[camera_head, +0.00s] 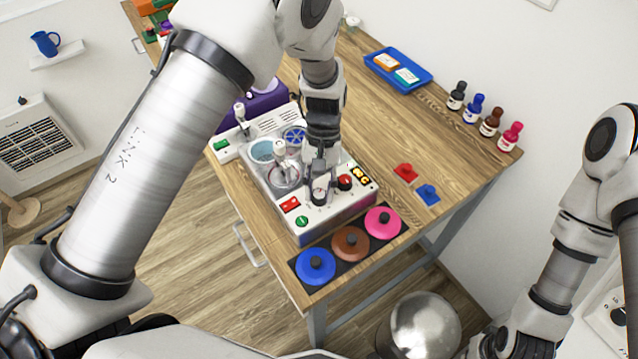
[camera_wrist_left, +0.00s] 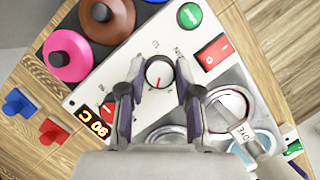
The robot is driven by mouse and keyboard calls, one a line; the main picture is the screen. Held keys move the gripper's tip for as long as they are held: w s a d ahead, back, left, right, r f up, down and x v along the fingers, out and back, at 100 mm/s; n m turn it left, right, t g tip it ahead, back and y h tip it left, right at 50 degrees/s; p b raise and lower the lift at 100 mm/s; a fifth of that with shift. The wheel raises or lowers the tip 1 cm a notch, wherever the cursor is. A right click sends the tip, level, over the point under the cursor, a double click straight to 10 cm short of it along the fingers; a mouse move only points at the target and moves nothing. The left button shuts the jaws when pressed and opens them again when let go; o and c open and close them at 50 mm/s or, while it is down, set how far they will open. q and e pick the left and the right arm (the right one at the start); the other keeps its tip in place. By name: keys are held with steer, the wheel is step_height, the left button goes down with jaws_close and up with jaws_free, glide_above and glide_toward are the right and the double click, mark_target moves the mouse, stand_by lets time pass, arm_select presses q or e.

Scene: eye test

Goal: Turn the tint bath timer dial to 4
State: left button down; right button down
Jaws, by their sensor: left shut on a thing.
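The tint bath machine (camera_head: 325,220) is a white box with a sloped control panel, standing on the wooden table. Its dial (camera_wrist_left: 159,72) is round with a pale face and a red mark, which points down and slightly left in the left wrist view. Printed marks around it are too small to read. My left gripper (camera_head: 320,190) is over the panel. In the left wrist view its two fingers (camera_wrist_left: 160,82) stand on either side of the dial, shut on it. My right gripper (camera_head: 495,346) is at the bottom edge of the head view, its fingers largely cut off.
A red rocker switch (camera_head: 290,204), a green button (camera_head: 302,221) and a lit display (camera_head: 361,177) share the panel. Blue, brown and pink lids (camera_head: 383,222) lie in front. Red and blue clips (camera_head: 428,194), dye bottles (camera_head: 490,121) and a blue tray (camera_head: 398,70) are farther right.

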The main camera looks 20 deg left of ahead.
arm_select(q)
steer(key=shift+s+d+f+m+y+p, duration=0.15)
steer(key=shift+m+y+p, duration=0.25)
steer(key=shift+m, duration=0.7)
steer(key=c, duration=0.8)
jaws_free()
steer(key=v, duration=1.2)
